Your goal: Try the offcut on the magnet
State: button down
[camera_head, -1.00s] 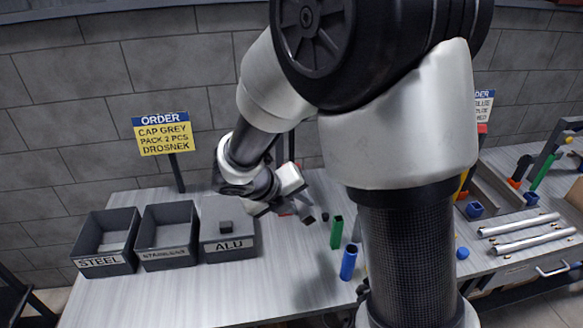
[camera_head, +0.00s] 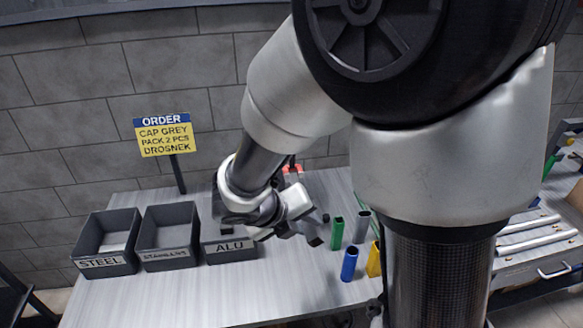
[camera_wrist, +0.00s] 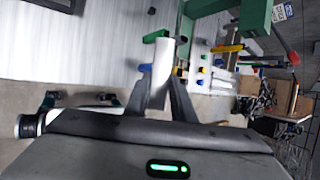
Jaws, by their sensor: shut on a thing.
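My gripper (camera_head: 300,238) is over the table, to the right of the ALU bin (camera_head: 230,251). In the wrist view my gripper (camera_wrist: 163,95) is shut on a pale, silvery short piece (camera_wrist: 163,70), which looks like the offcut. It sticks out beyond the fingertips. In the head view I cannot make out the offcut. I cannot pick out the magnet for sure. A red thing (camera_head: 292,168) shows partly behind my arm, too small to name. The inside of the ALU bin is mostly hidden by my wrist.
The STEEL bin (camera_head: 104,264) and STAINLESS bin (camera_head: 168,256) stand left of the ALU bin. Green (camera_head: 337,233), blue (camera_head: 349,264), grey (camera_head: 361,227) and yellow (camera_head: 374,260) upright pieces stand close to the right of my gripper. An order sign (camera_head: 165,136) stands behind.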

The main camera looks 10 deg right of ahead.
aim_at(311, 236)
jog(key=shift+s, duration=1.7)
